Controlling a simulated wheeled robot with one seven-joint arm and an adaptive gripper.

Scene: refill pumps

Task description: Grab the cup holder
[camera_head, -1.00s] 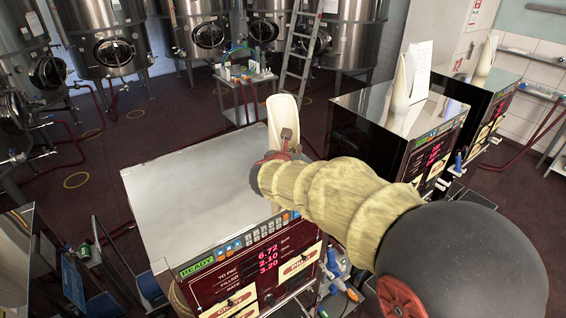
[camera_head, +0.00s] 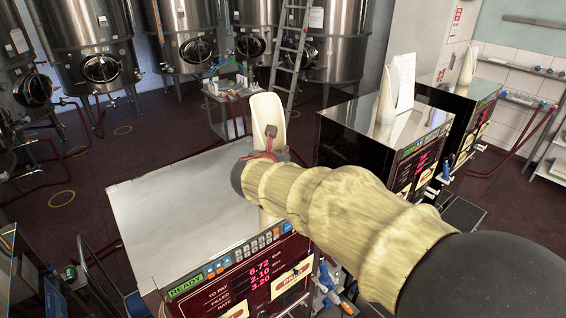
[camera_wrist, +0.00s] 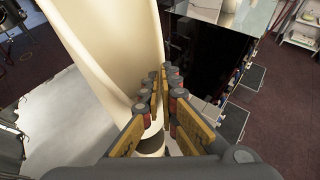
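The cup holder (camera_head: 265,108) is a tall, cream, curved piece standing on the metal top of the nearest refill pump (camera_head: 160,205). It also fills the upper left middle of the wrist view (camera_wrist: 112,45). My gripper (camera_head: 270,134) is at the holder in the head view, with my arm covering much of the holder's lower part. In the wrist view my two fingers (camera_wrist: 164,82), with yellow pads and red-grey tips, stand apart. The left finger overlaps the holder's right edge, and cream surface shows between the fingers near their base. Firm contact cannot be made out.
Two more pumps stand to the right, the nearer (camera_head: 345,150) bearing another cream holder (camera_head: 387,95) and a paper sheet. A small table (camera_head: 226,95), a ladder (camera_head: 290,65) and steel tanks are behind. Open dark floor lies at left.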

